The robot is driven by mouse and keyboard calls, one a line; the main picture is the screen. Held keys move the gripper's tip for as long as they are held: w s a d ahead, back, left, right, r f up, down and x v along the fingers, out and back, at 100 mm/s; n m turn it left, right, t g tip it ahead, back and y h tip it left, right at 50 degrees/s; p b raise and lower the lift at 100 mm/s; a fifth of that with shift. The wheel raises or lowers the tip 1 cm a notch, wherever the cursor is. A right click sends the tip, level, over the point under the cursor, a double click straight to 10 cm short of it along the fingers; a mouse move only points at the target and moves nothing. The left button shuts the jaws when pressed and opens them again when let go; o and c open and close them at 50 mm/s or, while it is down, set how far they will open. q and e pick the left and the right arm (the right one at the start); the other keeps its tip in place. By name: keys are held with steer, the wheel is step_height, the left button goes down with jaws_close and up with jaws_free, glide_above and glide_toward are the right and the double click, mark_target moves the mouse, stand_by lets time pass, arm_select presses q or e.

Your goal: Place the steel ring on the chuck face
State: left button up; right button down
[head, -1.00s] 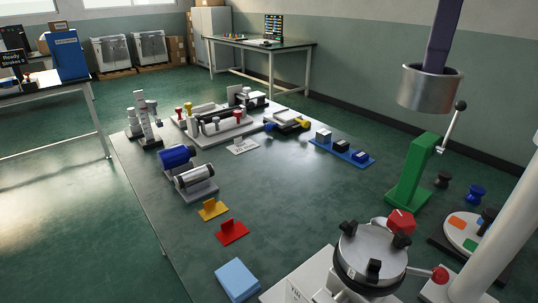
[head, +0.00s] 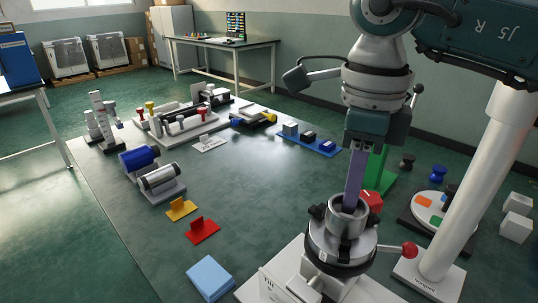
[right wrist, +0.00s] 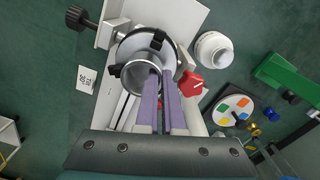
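The steel ring (head: 346,214), a short bright metal cylinder, is upright at the chuck (head: 341,249), among its black jaws. The right wrist view shows the ring (right wrist: 139,78) over the chuck's round face (right wrist: 133,48), slightly toward one side. I cannot tell whether its lower rim touches the face. My right gripper (head: 349,202) comes down from above with purple fingers. In the right wrist view its fingers (right wrist: 161,76) pinch the ring's wall, one inside and one outside. My left gripper is in neither current view.
A red lever ball (head: 409,250) sticks out right of the chuck, near a thick white post (head: 470,190).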

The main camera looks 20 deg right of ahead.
steer(key=shift+f, duration=0.5)
steer(key=shift+f, duration=0.15)
steer(key=c, duration=1)
jaws_free()
steer(key=shift+c, duration=0.2)
step_height(320, 180, up, 12)
steer(key=shift+b, duration=0.35)
